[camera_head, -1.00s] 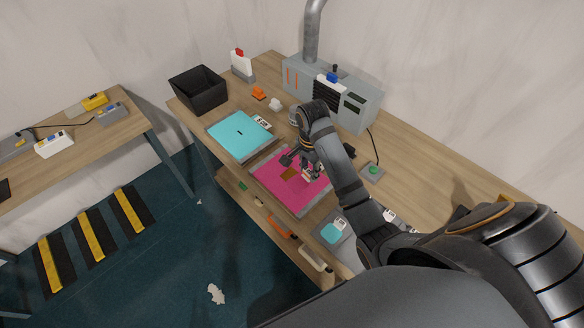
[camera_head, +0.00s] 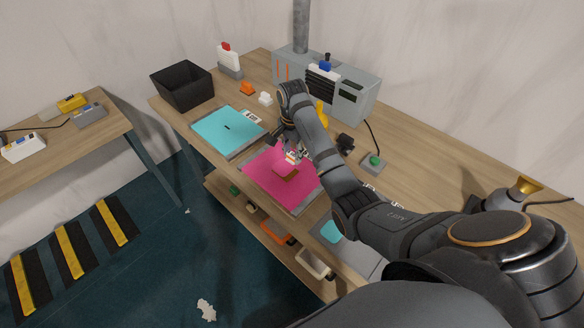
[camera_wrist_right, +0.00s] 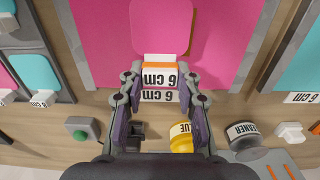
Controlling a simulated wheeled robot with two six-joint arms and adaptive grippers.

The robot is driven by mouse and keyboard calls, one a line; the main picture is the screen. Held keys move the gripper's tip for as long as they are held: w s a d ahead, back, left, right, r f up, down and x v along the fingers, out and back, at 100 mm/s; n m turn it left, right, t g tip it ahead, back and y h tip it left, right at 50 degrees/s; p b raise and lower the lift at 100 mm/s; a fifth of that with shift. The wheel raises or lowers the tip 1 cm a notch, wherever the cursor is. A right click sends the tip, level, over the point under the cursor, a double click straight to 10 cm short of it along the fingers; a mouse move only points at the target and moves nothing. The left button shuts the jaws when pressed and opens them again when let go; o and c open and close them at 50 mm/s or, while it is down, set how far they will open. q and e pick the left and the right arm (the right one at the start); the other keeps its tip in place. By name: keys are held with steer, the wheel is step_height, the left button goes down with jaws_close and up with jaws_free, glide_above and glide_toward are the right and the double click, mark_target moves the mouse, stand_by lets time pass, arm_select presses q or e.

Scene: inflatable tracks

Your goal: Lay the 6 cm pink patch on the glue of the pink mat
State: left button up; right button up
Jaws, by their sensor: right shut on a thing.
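The pink mat (camera_head: 258,180) lies on the workbench, with a brown glue area (camera_head: 291,176) on it. My right gripper (camera_head: 292,153) is over the mat. In the right wrist view my right gripper (camera_wrist_right: 162,98) is shut on the white "6 cm" tab (camera_wrist_right: 160,80) of the pink patch (camera_wrist_right: 160,24). The patch extends beyond the fingertips, over the pink mat (camera_wrist_right: 100,40). A thin brown edge shows beside the patch, so it lies over or just above the glue. I cannot tell whether it touches. My left gripper is out of view.
A cyan mat (camera_head: 222,131) lies left of the pink one. A black bin (camera_head: 182,88), a grey machine (camera_head: 345,92) and a green button box (camera_head: 374,162) stand on the bench. The yellow glue bottle (camera_wrist_right: 181,138) and a cleaner bottle (camera_wrist_right: 246,140) stand near my right gripper.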

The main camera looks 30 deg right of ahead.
mark_target(292, 159)
steer(key=shift+w+d, duration=0.1)
steer(key=shift+w, duration=0.15)
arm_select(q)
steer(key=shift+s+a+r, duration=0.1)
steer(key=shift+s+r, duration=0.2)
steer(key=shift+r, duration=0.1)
arm_select(e)
steer(key=shift+w+f, duration=0.15)
steer(key=shift+f, duration=1.65)
steer(key=shift+f, duration=0.15)
steer(key=o, duration=0.9)
steer(key=shift+o, duration=0.2)
step_height(292, 159, up, 7)
steer(key=shift+r, duration=0.1)
step_height(292, 159, up, 4)
steer(key=p, duration=0.3)
steer(key=shift+r, duration=0.1)
steer(key=shift+r+p, duration=0.55)
steer(key=shift+p, duration=0.25)
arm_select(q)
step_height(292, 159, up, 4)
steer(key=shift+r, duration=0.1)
